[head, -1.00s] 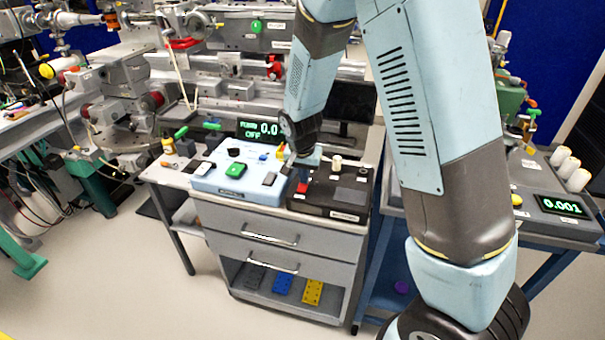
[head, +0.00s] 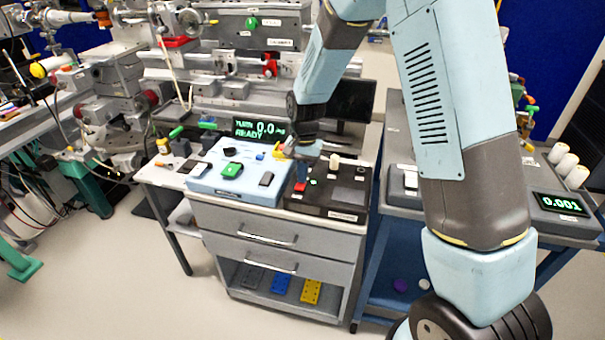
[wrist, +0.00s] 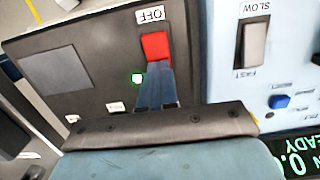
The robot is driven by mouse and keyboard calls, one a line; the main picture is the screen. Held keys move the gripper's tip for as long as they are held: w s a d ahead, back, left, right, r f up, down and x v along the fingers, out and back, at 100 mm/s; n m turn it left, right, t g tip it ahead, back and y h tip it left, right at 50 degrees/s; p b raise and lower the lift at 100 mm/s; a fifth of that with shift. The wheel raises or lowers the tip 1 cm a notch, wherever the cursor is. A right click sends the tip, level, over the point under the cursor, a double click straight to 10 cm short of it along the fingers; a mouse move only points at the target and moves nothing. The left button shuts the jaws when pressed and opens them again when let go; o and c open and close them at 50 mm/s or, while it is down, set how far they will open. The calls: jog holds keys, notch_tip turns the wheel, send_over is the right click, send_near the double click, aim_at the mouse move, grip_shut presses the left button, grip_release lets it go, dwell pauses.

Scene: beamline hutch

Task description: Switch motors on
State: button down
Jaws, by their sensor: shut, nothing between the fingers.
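A black control box (head: 330,209) stands on the grey cabinet. My gripper (head: 302,170) is shut and empty above the box. In the wrist view its blue fingertips (wrist: 154,70) are at the lower edge of the red switch; I cannot tell whether they touch it. The display (head: 258,129) behind reads READY and 0.0.
A light blue control box (head: 215,187) with a green button and a SLOW/FAST rocker (wrist: 252,45) stands close beside the black box. A dark monitor (head: 350,100) is behind. A second bench with a 0.001 display (head: 560,204) stands to the right.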

jog(key=shift+s+d+f, duration=0.15)
jog(key=shift+d+f, duration=0.2)
jog(key=shift+f, duration=0.2)
jog(key=shift+s, duration=0.15)
jog(key=shift+s+a, duration=0.4)
jog(key=shift+s, duration=0.15)
jog(key=w+r, duration=0.3)
jog(key=r, duration=1.1)
jog(key=s+d+r+t, duration=0.2)
jog(key=s+d+r, duration=0.2)
jog(key=d+r, duration=0.45)
jog(key=s+d+r+n+t, duration=0.1)
jog(key=s+d+r+t, duration=0.1)
jog(key=s+d+r, duration=0.2)
jog(key=s+d+r+n+t, duration=0.2)
jog(key=s+d+r, duration=0.2)
jog(key=s+d, duration=0.6)
jog(key=shift+s+d+r+t, duration=0.25)
jog(key=shift+s+r+t, duration=0.15)
jog(key=shift+s, duration=3.5)
